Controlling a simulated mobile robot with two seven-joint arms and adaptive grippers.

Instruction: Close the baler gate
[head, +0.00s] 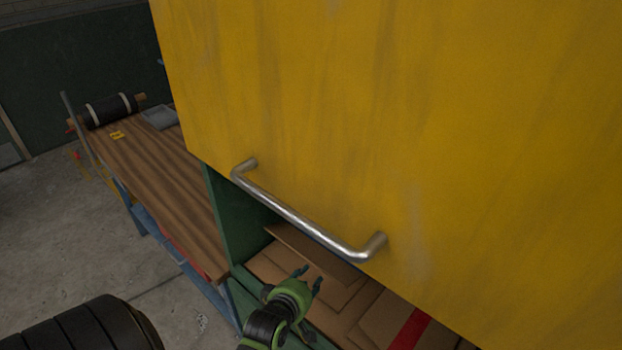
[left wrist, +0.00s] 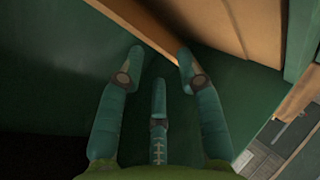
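The yellow baler gate (head: 400,110) fills the upper right of the head view. It is raised, with open space below its lower edge. A metal bar handle (head: 300,222) runs along its lower part. My left gripper (head: 308,276) is below the handle, in front of the opening, apart from the handle in the picture. In the left wrist view its teal fingers (left wrist: 160,62) are spread with nothing between them. The green baler body (head: 236,222) shows left of the opening. My right gripper is in neither view.
Flattened cardboard (head: 320,290) with a red strip (head: 410,328) lies inside the opening. It also shows in the left wrist view (left wrist: 145,28). A wooden bench (head: 160,185) on the left carries a black roll (head: 110,109) and a grey tray (head: 158,117). Concrete floor (head: 50,235) is clear at left.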

